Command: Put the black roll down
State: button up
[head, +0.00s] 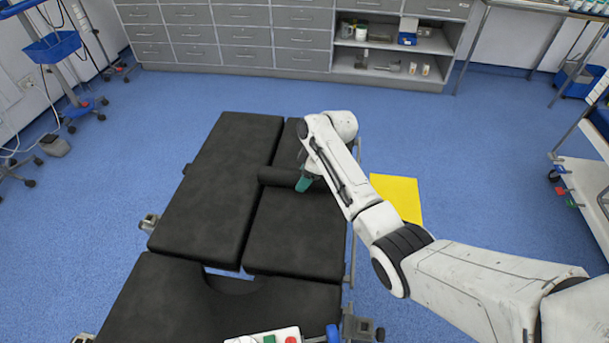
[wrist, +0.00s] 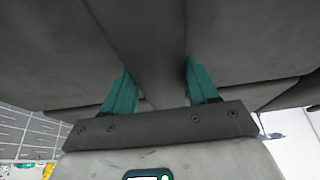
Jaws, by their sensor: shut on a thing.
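The black roll (head: 279,176) lies across the black operating table (head: 215,190), over the gap between its two long cushions, in the head view. My gripper (head: 304,183) is at the roll's right end, with a teal finger showing there. In the wrist view the roll (wrist: 150,50) runs between the two teal fingers of my gripper (wrist: 157,85), which are shut on it. The cushions show close behind it. Whether the roll touches the cushions or hangs just above them, I cannot tell. Its right end is partly hidden by my arm.
A yellow sheet (head: 398,196) lies on the blue floor right of the table. Grey drawer cabinets (head: 236,38) stand along the back wall. A white trolley (head: 590,185) stands at the right. A control box (head: 270,337) is at the near table edge. Floor behind the table is clear.

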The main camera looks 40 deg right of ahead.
jog(key=shift+f, duration=0.15)
jog(key=o, duration=1.2)
jog(key=shift+c, duration=0.2)
jog(key=v, duration=1.2)
